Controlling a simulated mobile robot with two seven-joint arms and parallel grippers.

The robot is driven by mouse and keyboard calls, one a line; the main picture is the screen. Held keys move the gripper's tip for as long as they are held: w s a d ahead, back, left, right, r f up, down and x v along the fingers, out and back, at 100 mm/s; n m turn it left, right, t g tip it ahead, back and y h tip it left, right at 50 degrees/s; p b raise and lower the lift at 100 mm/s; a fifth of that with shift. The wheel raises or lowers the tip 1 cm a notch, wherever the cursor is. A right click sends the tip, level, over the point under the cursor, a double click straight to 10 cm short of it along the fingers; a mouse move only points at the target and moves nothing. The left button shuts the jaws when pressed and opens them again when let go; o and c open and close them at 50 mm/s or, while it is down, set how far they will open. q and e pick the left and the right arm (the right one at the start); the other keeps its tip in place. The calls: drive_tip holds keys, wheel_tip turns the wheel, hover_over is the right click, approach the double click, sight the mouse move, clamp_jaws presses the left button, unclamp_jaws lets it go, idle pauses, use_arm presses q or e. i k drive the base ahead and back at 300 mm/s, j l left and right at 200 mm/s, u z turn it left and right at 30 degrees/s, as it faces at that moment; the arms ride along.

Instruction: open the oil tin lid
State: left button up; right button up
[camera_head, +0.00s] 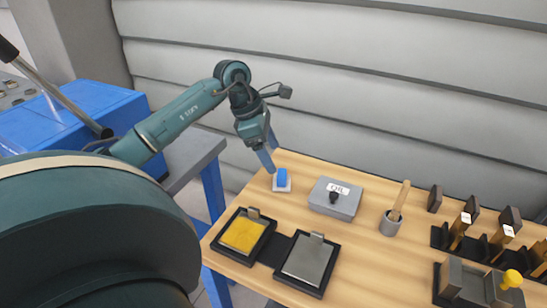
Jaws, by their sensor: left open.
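The oil tin (322,207) is a grey box on the wooden table, with a white label reading OIL along its back edge. Its flat grey lid (348,204) lies over the top, and a black knob (333,196) stands on it. My left gripper (267,158) is open, with blue fingers pointing down. It is to the left of the tin and clear of it, above and behind a small blue block on a white base (282,180). My right gripper is not in view.
In front are a black-framed yellow pad (242,235) and a black-framed grey plate (307,261). Dark holders with wooden-handled tools (462,223) fill the right. A ribbed wall stands behind the wooden table (376,275).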

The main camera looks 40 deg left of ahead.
sight(340, 196)
drive_tip(key=k+l, duration=0.35)
drive_tip(key=l, duration=0.15)
drive_tip(key=k+l, duration=0.4)
drive_tip(key=l, duration=0.15)
